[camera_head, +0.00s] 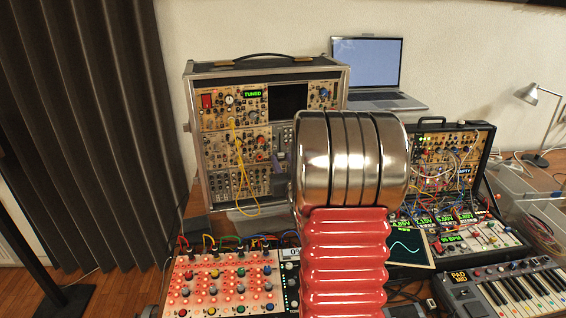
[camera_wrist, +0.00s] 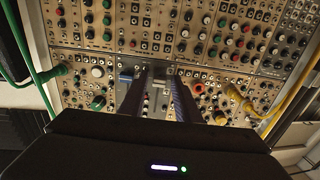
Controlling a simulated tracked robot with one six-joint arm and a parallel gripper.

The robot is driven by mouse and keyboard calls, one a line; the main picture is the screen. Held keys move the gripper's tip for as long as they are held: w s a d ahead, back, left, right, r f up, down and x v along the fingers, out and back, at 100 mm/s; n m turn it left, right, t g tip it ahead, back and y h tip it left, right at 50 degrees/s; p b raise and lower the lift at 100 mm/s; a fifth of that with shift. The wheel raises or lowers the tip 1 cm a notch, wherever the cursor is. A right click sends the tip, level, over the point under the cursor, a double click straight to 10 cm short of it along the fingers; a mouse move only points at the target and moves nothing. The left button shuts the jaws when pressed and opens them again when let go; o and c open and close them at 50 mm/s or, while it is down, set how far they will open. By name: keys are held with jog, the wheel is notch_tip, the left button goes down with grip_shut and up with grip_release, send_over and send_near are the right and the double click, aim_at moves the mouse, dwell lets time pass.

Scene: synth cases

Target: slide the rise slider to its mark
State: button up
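The modular synth case (camera_head: 345,85) stands upright behind my red and chrome arm, which covers its lower right part. In the wrist view, my gripper (camera_wrist: 159,78) points at the case's panel. Its two dark fingers stand apart, with a strip of panel showing between them. A small pale cap sits between the fingertips and a bluish cap (camera_wrist: 126,76) lies just left of them. I cannot read the labels, so I cannot tell which is the rise slider, nor see its mark. Contact is not clear. In the head view, the fingertips are hard to make out beside the arm.
A laptop (camera_head: 366,66), a second patched case (camera_head: 450,150), a red-lit sequencer (camera_head: 225,280) and a keyboard (camera_head: 515,290) crowd the table.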

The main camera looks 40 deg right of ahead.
grip_shut()
dwell(0.3)
